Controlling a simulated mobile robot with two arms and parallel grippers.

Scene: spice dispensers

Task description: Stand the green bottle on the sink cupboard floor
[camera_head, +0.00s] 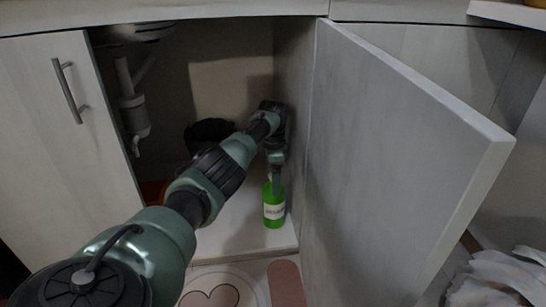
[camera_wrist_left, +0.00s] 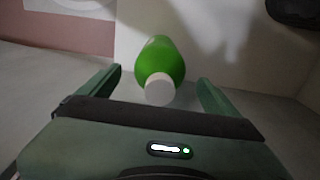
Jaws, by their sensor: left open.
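The green bottle (camera_head: 273,213) with a white label stands upright on the pale sink cupboard floor (camera_head: 226,226), close to the right side wall and the front edge. My left gripper (camera_head: 276,178) points down just above and around the bottle's top. In the left wrist view the bottle (camera_wrist_left: 160,60) lies between the two spread fingers of the gripper (camera_wrist_left: 158,78), its white cap towards the camera. Gaps show on both sides of the cap, so the gripper is open and not holding it. My right gripper is not in view.
The grey cupboard door (camera_head: 400,150) stands open at the right. A white drain pipe (camera_head: 132,108) hangs at the left, and a dark object (camera_head: 208,132) sits at the back. A patterned mat (camera_head: 225,288) lies before the cupboard. The floor left of the bottle is clear.

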